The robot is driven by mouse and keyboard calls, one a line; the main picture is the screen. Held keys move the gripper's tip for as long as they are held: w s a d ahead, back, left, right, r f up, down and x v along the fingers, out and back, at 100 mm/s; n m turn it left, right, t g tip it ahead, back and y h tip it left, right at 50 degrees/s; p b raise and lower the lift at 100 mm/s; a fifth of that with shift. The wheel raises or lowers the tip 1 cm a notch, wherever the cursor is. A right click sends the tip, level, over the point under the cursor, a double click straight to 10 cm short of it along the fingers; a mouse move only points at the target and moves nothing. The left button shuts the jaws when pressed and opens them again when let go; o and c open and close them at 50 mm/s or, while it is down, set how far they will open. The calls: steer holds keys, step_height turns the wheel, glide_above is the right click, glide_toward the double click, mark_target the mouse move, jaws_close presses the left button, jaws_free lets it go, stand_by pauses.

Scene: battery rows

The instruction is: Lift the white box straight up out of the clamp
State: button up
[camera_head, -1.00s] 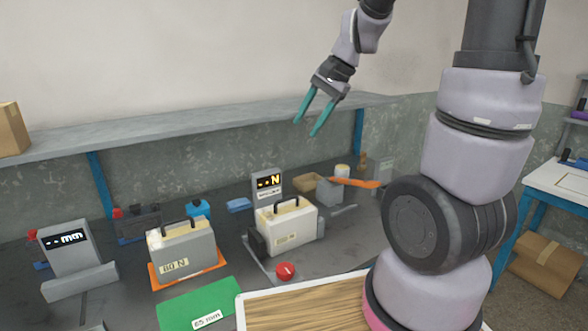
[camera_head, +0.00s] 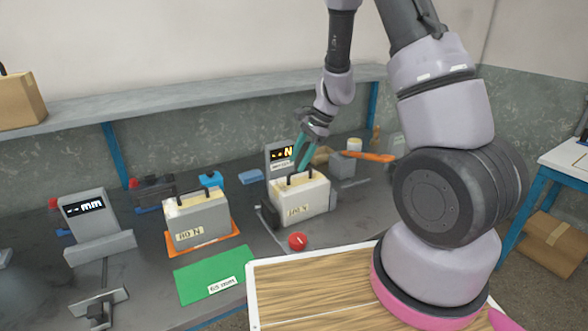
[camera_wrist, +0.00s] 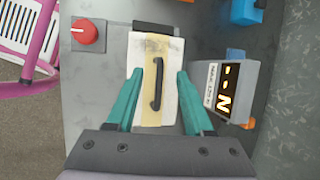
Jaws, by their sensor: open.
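My gripper (camera_head: 301,163) is open just above the box, pointing down. In the wrist view its teal fingers (camera_wrist: 160,85) lie on either side of the white box (camera_wrist: 140,48) and its dark handle (camera_wrist: 156,80). Whether the fingertips reach below the box top I cannot tell.
A red button (camera_head: 297,241) sits in front of the clamp. The display reading N (camera_head: 280,153) stands right behind the box. A grey box (camera_head: 198,220) on an orange mat, a green mat (camera_head: 208,276) and an mm gauge (camera_head: 90,222) are to the left. An orange-handled tool (camera_head: 372,156) lies right.

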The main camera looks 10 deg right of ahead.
mark_target(292, 173)
steer(key=shift+x, duration=2.25)
jaws_close()
steer(key=shift+r, duration=0.1)
step_height(292, 173, up, 10)
stand_by(1.3)
steer(key=shift+w, duration=0.1)
